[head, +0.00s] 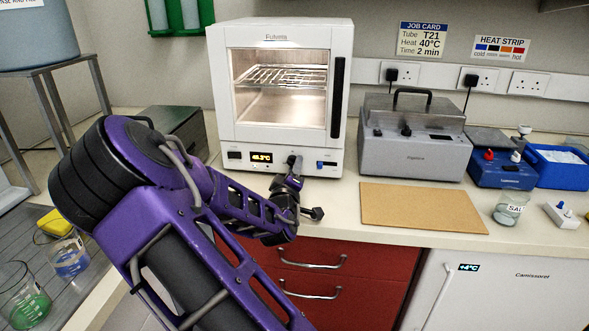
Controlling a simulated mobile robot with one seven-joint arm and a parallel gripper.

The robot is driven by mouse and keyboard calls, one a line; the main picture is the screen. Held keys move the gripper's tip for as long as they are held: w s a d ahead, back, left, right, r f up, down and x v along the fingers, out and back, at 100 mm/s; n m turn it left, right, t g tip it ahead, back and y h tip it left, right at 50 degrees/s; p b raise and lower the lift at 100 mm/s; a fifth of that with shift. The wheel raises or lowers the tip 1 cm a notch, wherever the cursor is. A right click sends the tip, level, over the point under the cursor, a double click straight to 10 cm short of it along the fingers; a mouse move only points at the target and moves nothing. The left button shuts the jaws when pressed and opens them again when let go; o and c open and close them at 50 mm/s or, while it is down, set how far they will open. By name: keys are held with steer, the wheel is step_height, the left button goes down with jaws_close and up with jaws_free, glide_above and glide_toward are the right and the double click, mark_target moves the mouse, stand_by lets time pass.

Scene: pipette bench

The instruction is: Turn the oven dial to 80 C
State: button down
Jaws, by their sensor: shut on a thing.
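The oven (285,139) is a white box with a lit glass door and a wire shelf inside, at the back middle in the head view. Its door is shut. Its small display (262,157) glows yellow; the digits are too small to read surely, perhaps forty-something degrees. My gripper (294,163) is at the oven's lower front panel, right of the display. It is shut on the oven dial, which is mostly hidden by the gripper, so its pointer and marks cannot be read.
A grey instrument with a handle (415,150) stands right of the oven. A tan board (422,207) lies in front of it. Red drawers (310,262) are below the bench edge.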

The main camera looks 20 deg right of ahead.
steer(key=c, duration=0.6)
jaws_free()
steer(key=shift+s, duration=0.1)
steer(key=p+v, duration=0.1)
steer(key=v, duration=1.1)
steer(key=shift+a+r+p, duration=0.1)
steer(key=shift+p, duration=0.2)
steer(key=shift+r+p, duration=0.4)
steer(key=shift+p, duration=0.65)
steer(key=shift+a+p, duration=0.15)
steer(key=shift+p, duration=0.45)
steer(key=p, duration=0.3)
steer(key=shift+s+a, duration=0.3)
steer(key=shift+a, duration=0.05)
steer(key=s+p, duration=0.1)
steer(key=p, duration=0.2)
steer(key=shift+s+a+f, duration=0.1)
steer(key=shift+s+f, duration=0.05)
steer(key=shift+f, duration=0.1)
steer(key=shift+f+v, duration=0.1)
steer(key=shift+v, duration=0.65)
steer(key=shift+f+v, duration=0.15)
steer(key=shift+v, duration=0.6)
